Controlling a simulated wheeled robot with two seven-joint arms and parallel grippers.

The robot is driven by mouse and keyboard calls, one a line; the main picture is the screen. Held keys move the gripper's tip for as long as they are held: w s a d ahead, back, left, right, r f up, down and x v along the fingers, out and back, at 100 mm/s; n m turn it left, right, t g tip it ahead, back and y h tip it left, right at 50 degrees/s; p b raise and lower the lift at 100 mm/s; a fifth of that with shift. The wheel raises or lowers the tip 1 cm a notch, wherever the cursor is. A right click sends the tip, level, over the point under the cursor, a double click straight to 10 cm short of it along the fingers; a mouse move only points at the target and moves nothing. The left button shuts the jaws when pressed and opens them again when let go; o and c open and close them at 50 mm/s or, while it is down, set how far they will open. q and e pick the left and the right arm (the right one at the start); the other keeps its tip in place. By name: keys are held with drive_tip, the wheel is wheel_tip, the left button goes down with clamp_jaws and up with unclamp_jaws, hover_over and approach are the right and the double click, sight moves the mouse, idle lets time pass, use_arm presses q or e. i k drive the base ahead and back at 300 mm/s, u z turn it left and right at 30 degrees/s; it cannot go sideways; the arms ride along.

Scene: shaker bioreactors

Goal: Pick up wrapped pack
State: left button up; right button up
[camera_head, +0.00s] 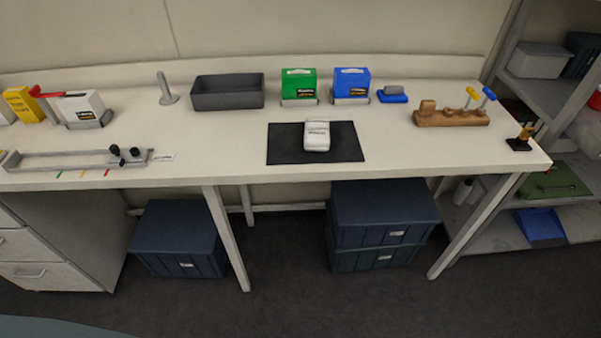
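A small white wrapped pack (317,136) lies on a black mat (346,146) near the front middle of the white workbench. It looks white with a dark mark near its lower end. Nothing touches it from above. Neither of my grippers shows in the head view.
Behind the mat stand a grey open bin (227,103), a green box (298,85) and a blue box (350,84). A wooden holder (450,118) with tools is at right, a grey rail fixture (75,159) at left. Dark blue crates (384,215) sit under the bench.

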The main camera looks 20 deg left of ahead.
sight(317, 133)
drive_tip(key=u, duration=0.75)
drive_tip(key=i, duration=1.05)
drive_tip(key=z, duration=0.6)
